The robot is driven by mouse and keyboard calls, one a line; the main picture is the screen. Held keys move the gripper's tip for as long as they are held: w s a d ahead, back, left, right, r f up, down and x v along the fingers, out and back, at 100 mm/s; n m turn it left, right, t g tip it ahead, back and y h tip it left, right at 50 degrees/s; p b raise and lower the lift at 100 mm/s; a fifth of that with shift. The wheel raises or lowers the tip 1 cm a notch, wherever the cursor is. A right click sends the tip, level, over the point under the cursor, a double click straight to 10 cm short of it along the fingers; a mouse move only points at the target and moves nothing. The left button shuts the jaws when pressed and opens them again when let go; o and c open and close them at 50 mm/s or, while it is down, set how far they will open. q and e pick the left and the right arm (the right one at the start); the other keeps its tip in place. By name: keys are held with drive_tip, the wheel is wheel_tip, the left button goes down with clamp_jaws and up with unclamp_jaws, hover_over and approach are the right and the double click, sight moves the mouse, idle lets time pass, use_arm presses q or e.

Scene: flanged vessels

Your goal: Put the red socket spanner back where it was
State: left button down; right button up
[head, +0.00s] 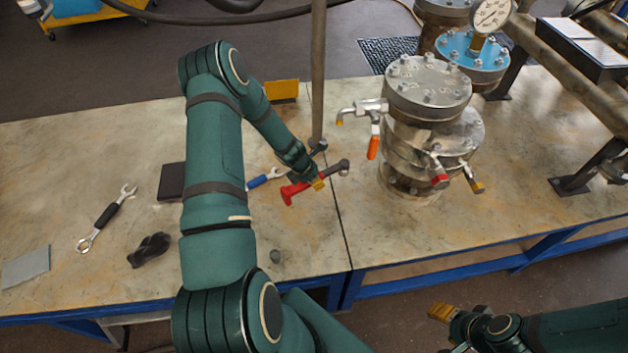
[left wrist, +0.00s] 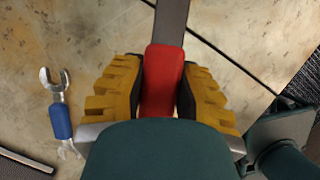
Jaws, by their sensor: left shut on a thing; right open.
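The red socket spanner (head: 297,190) has a red handle and a dark grey shaft with a socket head at its right end. It is over the table near the dark seam, left of the steel vessel. My left gripper (head: 318,184) is shut on it. In the left wrist view the red handle (left wrist: 162,80) sits between the yellow finger pads of my left gripper (left wrist: 162,88), and the shaft runs toward the top. I cannot tell whether the spanner touches the table. My right gripper (head: 456,312) is open and empty, off the table's front edge at lower right.
A blue-handled spanner (head: 262,180) lies just left of the red one. A black-handled spanner (head: 106,215), a black object (head: 149,250) and a grey pad (head: 26,268) lie at left. The flanged vessel (head: 430,120) and an upright pole (head: 318,70) stand nearby.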

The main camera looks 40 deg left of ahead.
sight(301, 183)
use_arm(q)
drive_tip(key=shift+f+b, duration=1.6)
drive_tip(key=shift+f, duration=0.75)
drive_tip(key=shift+f+b, duration=0.6)
drive_tip(key=shift+f, duration=0.3)
drive_tip(key=shift+f+b, duration=0.55)
drive_tip(key=shift+f, duration=0.05)
drive_tip(key=c, duration=0.7)
unclamp_jaws()
drive_tip(key=v, duration=1.2)
drive_tip(key=shift+r, duration=0.1)
